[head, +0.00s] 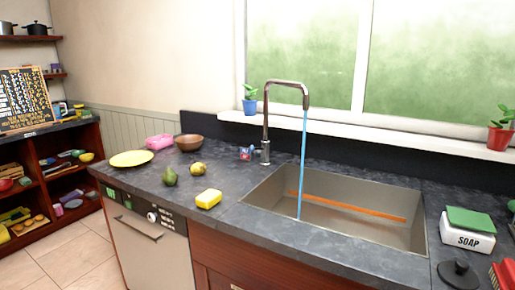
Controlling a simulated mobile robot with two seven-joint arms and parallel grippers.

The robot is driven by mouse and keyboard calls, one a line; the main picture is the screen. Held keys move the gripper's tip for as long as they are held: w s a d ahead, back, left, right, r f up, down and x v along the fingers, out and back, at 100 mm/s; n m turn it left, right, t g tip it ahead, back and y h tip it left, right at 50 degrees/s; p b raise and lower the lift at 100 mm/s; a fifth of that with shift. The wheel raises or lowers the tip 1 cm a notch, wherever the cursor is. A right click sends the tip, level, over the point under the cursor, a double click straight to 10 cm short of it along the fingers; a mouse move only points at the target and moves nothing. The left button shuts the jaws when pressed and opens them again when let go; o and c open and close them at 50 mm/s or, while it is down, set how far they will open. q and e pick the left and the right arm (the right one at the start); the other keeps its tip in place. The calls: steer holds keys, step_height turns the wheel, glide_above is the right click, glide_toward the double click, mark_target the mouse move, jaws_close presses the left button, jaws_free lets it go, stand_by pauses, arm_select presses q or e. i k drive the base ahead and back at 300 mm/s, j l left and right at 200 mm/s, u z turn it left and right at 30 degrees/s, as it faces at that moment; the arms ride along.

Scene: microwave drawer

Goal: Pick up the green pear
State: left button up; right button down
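The green pear (170,176) rests on the dark countertop (228,236), left of the sink and close to the counter's front edge. It is small and dark green, and nothing covers it. Neither of my grippers shows in the head view.
Water runs from the faucet (266,120) into the sink (350,233). A dishwasher (150,250) is below.

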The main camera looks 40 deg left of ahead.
mark_target(169, 177)
steer(key=j, duration=0.95)
steer(key=i+j, duration=0.15)
steer(key=j, duration=0.85)
steer(key=j+u, duration=0.1)
steer(key=j, duration=0.85)
steer(key=i, duration=0.05)
